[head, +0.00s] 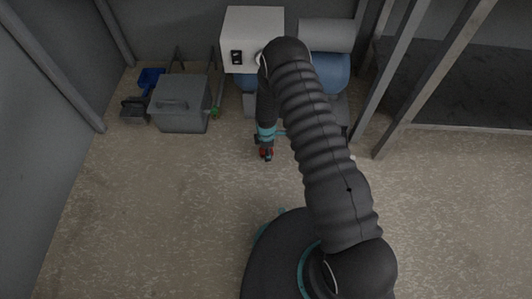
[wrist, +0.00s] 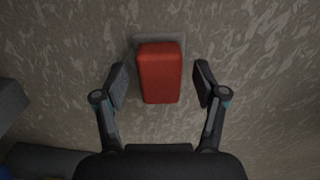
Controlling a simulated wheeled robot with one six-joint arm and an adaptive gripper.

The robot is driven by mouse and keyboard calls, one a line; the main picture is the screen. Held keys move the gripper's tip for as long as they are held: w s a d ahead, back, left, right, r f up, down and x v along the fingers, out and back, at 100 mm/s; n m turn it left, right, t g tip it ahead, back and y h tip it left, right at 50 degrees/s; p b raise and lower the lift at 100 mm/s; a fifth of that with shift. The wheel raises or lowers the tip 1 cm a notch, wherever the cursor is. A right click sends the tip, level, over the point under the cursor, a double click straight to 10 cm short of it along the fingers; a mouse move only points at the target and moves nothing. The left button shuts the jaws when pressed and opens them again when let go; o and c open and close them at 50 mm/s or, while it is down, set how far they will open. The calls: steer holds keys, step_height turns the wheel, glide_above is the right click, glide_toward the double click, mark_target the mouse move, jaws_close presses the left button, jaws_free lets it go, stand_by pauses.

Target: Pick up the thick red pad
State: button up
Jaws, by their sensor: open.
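The thick red pad (wrist: 159,78) is a block with rounded edges, seen close up in the wrist view. My gripper (wrist: 160,82) is open, with one finger on each side of the pad and a gap showing on both sides. A flat grey piece (wrist: 145,41) shows behind the pad's top edge. I cannot tell whether the pad rests on it.
A grey lidded box (head: 181,103) stands at the left, with a blue item (head: 151,77) and a dark container beside it. A white box with a black switch panel (head: 252,32) sits on blue equipment at the back. Grey posts stand at the right.

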steer(key=c, duration=1.2)
steer(key=shift+c, duration=0.2)
steer(key=shift+r, duration=0.55)
steer(key=r, duration=0.2)
steer(key=d+r, duration=0.1)
steer(key=r, duration=0.1)
steer(key=shift+s, duration=0.1)
steer(key=s+d+r+p, duration=0.1)
steer(key=s+d+r, duration=0.1)
steer(key=d+r, duration=0.4)
steer(key=d, duration=0.4)
steer(key=shift+s+d, duration=0.15)
steer(key=shift+s, duration=0.25)
